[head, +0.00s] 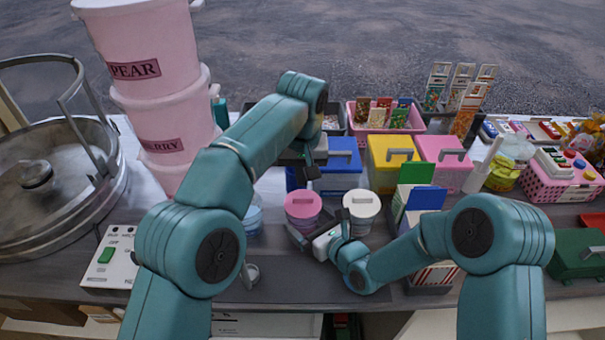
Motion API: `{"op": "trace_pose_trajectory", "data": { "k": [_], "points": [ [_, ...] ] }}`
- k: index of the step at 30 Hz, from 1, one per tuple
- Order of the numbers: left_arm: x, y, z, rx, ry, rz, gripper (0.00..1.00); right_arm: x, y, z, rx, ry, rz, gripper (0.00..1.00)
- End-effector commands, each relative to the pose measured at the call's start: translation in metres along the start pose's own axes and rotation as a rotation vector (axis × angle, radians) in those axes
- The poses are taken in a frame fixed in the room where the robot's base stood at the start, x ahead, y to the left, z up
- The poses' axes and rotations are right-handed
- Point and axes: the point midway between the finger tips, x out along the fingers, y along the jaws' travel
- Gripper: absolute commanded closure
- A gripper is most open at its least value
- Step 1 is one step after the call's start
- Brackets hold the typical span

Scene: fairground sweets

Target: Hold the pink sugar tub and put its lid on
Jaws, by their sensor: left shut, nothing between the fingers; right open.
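The pink sugar tub (302,223) stands on the counter in the middle of the head view. A round pink lid with a raised bar handle (303,203) lies on its top and looks level; I cannot tell how firmly it sits. My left gripper (311,173) is shut and empty, above and just behind the pink lid. My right gripper (320,226) is open, low at the front of the pink tub, with one finger to each side. The gripper hides part of the tub's lower front, and I cannot tell whether the fingers touch it.
A white-lidded tub (362,208) stands close to the right. Blue (342,163), yellow (392,160) and pink (443,160) boxes stand behind. Stacked pink buckets (150,70) and a metal drum (50,190) fill the left. A blue tub (252,219) is partly hidden by my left arm.

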Motion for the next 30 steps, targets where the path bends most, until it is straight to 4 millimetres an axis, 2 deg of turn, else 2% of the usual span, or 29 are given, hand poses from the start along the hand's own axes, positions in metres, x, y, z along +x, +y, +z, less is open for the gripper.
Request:
{"op": "trace_pose_trajectory", "data": {
  "k": [9,14,16,21,30],
  "points": [
    [0.013,0.0,0.002,0.0,0.0,0.0,1.0,-0.083,-0.001,0.0,0.0,-0.004,-0.005,0.0],
    [0.016,0.0,0.002,0.0,0.0,0.0,1.0,-0.119,-0.001,0.001,0.0,-0.006,-0.005,0.0],
    [0.005,0.0,0.001,0.0,0.001,0.0,1.0,-0.131,-0.001,0.005,0.001,-0.003,-0.003,0.0],
    [-0.001,0.0,0.0,0.0,0.0,0.0,1.0,-0.145,0.0,0.003,0.0,-0.006,-0.003,0.0],
    [0.0,0.001,0.001,0.0,0.0,0.0,1.0,-0.147,0.0,0.002,-0.002,-0.007,-0.001,0.0]
  ]
}}
